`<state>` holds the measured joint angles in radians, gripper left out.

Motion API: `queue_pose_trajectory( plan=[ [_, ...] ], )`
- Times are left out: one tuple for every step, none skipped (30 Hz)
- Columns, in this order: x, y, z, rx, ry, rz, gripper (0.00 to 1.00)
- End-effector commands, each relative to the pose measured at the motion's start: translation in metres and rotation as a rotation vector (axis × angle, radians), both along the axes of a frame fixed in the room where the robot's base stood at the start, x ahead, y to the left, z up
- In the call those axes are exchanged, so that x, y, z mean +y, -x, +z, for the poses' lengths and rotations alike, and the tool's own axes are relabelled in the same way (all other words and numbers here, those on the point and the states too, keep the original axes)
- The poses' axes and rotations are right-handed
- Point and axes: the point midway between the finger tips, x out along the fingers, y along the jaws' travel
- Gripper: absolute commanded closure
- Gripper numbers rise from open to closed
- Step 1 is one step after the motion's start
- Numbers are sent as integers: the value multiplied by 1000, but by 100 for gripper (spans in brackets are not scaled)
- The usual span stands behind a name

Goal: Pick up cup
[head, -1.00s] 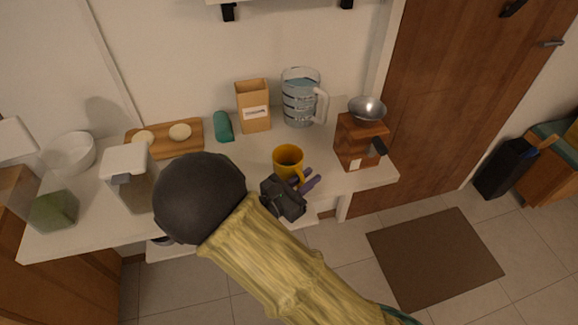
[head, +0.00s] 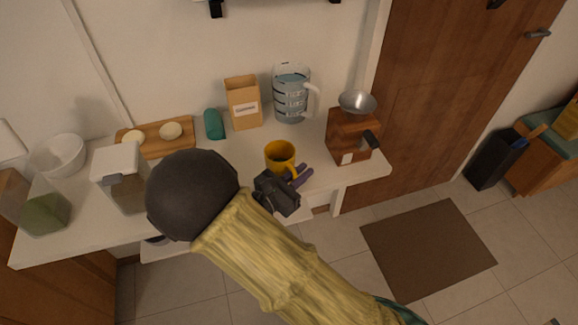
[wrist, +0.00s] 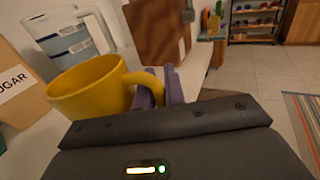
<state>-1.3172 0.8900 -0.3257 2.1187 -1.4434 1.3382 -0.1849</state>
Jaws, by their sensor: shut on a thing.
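The cup is a yellow-orange mug (head: 279,157) near the front edge of the white counter. It also shows large at the left of the wrist view (wrist: 92,92), with its handle to the right. My gripper (head: 301,176) is at the cup's right front side. Its purple fingers (wrist: 163,88) are shut on the handle in the wrist view. The cup looks about upright, slightly tilted in the wrist view. I cannot tell whether its base is clear of the counter.
A measuring pitcher (head: 290,97) and a sugar bag (head: 244,106) stand behind the cup. A wooden grinder (head: 347,138) with a metal bowl stands to its right. A glass canister (head: 122,178) and a cutting board (head: 157,146) are left. The floor in front is open.

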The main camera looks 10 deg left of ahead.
Motion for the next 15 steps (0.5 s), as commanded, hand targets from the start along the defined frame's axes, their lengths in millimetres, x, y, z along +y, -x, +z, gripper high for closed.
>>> queue_pose_trajectory(
  plan=[
    [0,0,2,-1,0,0,100],
    [0,0,3,-2,-1,0,100],
    [0,0,5,-2,-1,0,100],
    [0,0,8,-2,-1,0,100],
    [0,0,11,-2,-1,0,100],
    [0,0,16,-2,-3,0,100],
    [0,0,20,-3,-4,0,100],
    [0,0,25,-3,-4,0,100],
    [0,0,32,-3,-5,0,100],
    [0,0,38,-3,-5,0,100],
    [1,0,44,-3,-6,0,100],
    [1,0,52,-3,-5,0,100],
    [0,0,58,-3,-7,0,100],
    [1,0,64,-4,-6,0,100],
    [1,0,72,-3,-6,0,100]
  ],
)
